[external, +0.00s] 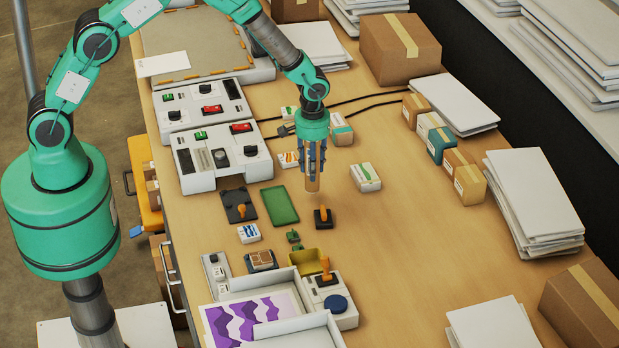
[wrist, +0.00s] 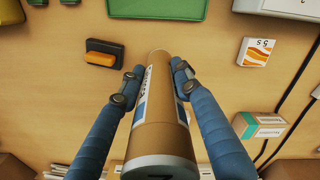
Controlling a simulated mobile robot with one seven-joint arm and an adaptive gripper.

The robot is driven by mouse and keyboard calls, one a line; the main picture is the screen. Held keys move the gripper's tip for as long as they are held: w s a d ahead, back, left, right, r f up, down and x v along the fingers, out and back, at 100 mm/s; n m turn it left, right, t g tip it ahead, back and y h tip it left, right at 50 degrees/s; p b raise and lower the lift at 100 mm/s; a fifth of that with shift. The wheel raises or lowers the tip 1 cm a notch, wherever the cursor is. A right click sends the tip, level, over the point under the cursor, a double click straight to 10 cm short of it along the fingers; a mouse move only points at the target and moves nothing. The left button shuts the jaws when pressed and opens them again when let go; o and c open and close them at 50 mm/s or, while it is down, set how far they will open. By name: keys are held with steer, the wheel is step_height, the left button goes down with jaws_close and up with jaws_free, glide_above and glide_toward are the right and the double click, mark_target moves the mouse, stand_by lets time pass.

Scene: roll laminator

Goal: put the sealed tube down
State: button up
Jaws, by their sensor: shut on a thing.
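The sealed tube is a brown cardboard cylinder with a white and blue label (wrist: 158,110). In the wrist view it lies between my two blue fingers, running from the bottom centre toward the middle. My gripper (external: 314,172) is shut on the tube, and it points down over the table in the external view. The lower part of the tube (external: 312,184) shows below the fingertips there. It hangs roughly upright, just behind a black stamp with an orange handle. Whether its end touches the table is not clear.
The black stamp (external: 323,218) stands close by. A green tray (external: 280,205), a white box (external: 366,177) and the laminator controls (external: 222,160) surround the spot. Small boxes (external: 342,134) stand behind. The wooden table to the right (external: 420,235) is clear up to the paper stacks (external: 533,200).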

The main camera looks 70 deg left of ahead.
steer(key=shift+f+p, duration=0.3)
steer(key=shift+f, duration=1.3)
steer(key=shift+f, duration=0.2)
steer(key=o, duration=1.3)
steer(key=shift+c, duration=0.2)
steer(key=shift+r, duration=0.2)
step_height(320, 180, up, 12)
steer(key=b, duration=0.1)
